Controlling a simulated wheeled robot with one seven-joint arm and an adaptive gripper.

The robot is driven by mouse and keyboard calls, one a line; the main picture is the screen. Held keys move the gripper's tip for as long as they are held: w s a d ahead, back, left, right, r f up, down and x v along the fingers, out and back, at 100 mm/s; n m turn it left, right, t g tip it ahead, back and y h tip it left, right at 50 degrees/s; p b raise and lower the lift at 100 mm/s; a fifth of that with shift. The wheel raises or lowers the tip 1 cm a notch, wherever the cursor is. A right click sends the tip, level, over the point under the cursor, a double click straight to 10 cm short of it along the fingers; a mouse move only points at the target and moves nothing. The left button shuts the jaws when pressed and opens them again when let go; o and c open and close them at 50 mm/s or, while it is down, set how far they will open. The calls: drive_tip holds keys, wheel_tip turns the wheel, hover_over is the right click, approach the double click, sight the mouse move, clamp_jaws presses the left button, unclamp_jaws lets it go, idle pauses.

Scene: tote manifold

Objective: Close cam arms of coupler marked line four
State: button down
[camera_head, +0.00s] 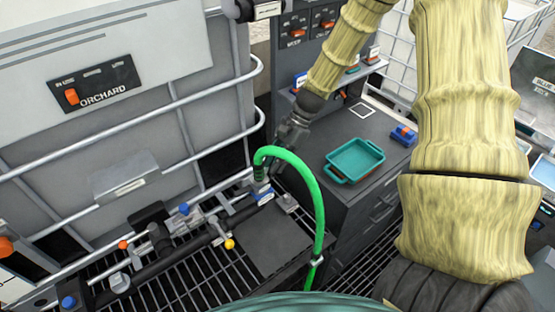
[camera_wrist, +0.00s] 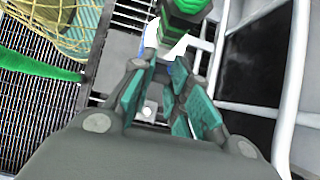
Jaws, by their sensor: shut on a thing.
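The green hose (camera_head: 308,195) arches over and ends in a dark coupler (camera_head: 260,174) above a blue-and-white tag (camera_head: 262,195); its marking is too small to read. My gripper (camera_head: 278,148) reaches down from the upper right to the coupler's side. In the wrist view, the green coupler end (camera_wrist: 183,22) is just beyond my fingertips (camera_wrist: 168,66). The fingers are close together at the coupler's edge, shut on a small part that looks like a cam arm. The fingers mostly hide it. I cannot tell how far any cam arm is turned.
A caged tank marked ORCHARD (camera_head: 130,60) stands at left, its rails close to the coupler. A dark pipe with valves and a yellow knob (camera_head: 229,244) runs at lower left over grating. A teal tray (camera_head: 354,160) and a blue item (camera_head: 402,136) rest on the grey cabinet at right.

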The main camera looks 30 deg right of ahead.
drive_tip(key=shift+s+a+h, duration=0.15)
drive_tip(key=shift+a+h, duration=0.2)
drive_tip(key=shift+h, duration=0.25)
drive_tip(key=c, duration=1.4)
unclamp_jaws()
drive_tip(key=shift+o, duration=0.2)
drive_tip(key=shift+r, duration=0.1)
drive_tip(key=v, duration=1.2)
